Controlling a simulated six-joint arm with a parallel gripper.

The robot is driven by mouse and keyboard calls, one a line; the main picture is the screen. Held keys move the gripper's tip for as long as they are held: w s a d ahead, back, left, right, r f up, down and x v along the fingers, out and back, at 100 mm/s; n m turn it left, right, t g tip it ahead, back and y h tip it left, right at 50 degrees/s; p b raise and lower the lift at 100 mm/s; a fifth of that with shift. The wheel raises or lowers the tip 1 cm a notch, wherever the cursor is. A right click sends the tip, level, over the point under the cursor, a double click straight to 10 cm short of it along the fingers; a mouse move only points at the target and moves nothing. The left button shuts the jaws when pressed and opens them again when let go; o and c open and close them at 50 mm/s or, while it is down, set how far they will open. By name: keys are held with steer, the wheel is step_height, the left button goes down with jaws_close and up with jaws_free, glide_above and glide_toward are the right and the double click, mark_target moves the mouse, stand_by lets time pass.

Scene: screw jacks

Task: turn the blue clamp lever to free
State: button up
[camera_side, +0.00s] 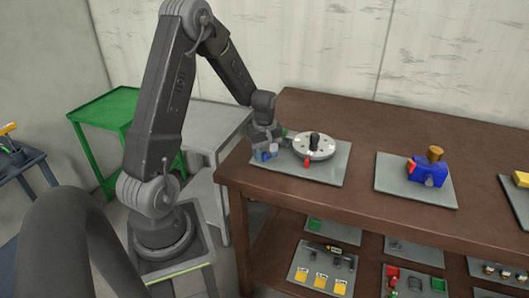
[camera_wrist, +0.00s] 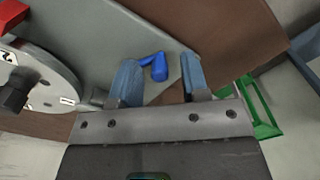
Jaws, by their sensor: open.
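The blue clamp lever (camera_wrist: 160,68) shows in the wrist view as a short blue arm with a rounded end. It lies between and just past the fingertips of my gripper (camera_wrist: 159,60). The fingers are apart, with clear space on both sides of the lever, and I see no contact. In the side view my gripper (camera_side: 265,146) points down over the left end of a grey plate (camera_side: 330,177), with a bit of blue lever (camera_side: 273,148) beside it. Its height above the lever is hard to tell.
A round numbered disc (camera_side: 315,146) with a dark hub stands close right of my gripper, with a red pointer (camera_side: 307,162) at its front. A blue vise-like device (camera_side: 430,173) sits on another plate further right. The brown bench's left edge is close by.

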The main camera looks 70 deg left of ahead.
jaws_close()
stand_by(0.4)
steer(key=shift+a, duration=0.1)
steer(key=m, duration=0.1)
steer(key=a+m, duration=0.1)
steer(key=m, duration=0.1)
steer(key=shift+s+a, duration=0.1)
steer(key=m, duration=0.1)
steer(key=a+m, duration=0.1)
steer(key=m, duration=0.1)
steer(key=shift+a+m, duration=0.3)
steer(key=m, duration=0.1)
steer(key=w+a+m, duration=0.1)
steer(key=m, duration=0.3)
steer(key=shift+w+a, duration=0.25)
steer(key=shift+a, duration=0.15)
steer(key=shift+m, duration=0.3)
